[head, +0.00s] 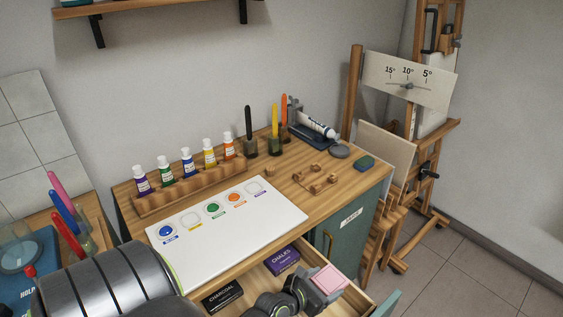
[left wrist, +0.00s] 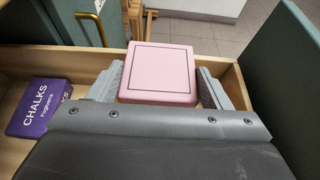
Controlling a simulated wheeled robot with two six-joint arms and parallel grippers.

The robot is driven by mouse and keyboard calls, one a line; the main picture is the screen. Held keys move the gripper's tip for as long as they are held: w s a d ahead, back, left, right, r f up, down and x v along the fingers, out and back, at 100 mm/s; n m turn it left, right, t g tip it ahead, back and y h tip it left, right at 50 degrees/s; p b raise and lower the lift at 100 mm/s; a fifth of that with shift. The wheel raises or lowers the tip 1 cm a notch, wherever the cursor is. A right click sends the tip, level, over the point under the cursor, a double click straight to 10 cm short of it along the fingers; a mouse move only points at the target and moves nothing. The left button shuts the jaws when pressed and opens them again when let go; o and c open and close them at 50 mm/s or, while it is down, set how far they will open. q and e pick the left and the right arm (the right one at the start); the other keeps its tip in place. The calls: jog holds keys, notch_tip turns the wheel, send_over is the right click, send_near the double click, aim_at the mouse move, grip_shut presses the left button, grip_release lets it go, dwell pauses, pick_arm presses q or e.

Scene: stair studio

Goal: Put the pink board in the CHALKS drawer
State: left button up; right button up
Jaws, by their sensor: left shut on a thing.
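The pink board (head: 330,279) is a small pink slab with a dark outline on its face. My left gripper (head: 318,289) is shut on it, and in the left wrist view the fingers press on the left and right sides of the board (left wrist: 159,72). The board is at the right part of the open wooden drawer (head: 262,272). I cannot tell whether it touches the drawer floor. A purple CHALKS box (head: 283,261) lies in the drawer, and it also shows at the left in the left wrist view (left wrist: 39,107). My right gripper is not in view.
A black CHARCOAL box (head: 222,296) lies in the drawer, left of the chalks. Above is the wooden desk top with a white palette sheet (head: 228,222), paint bottles in a rack (head: 190,190) and marker cups. A green cabinet door (head: 346,237) and an easel stand at the right.

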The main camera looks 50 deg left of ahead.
pick_arm(q)
jog(key=shift+f, duration=0.2)
jog(key=f+b, duration=0.4)
jog(key=f, duration=0.1)
jog(key=shift+s+f, duration=0.25)
jog(key=shift+f+b, duration=0.25)
jog(key=shift+b, duration=0.1)
jog(key=shift+f, duration=0.25)
notch_tip(320, 180, down, 3)
jog(key=b, duration=0.3)
jog(key=shift+f, duration=0.15)
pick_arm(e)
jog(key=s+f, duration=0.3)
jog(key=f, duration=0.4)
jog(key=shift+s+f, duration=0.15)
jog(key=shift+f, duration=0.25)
pick_arm(q)
jog(key=shift+f+b, duration=0.4)
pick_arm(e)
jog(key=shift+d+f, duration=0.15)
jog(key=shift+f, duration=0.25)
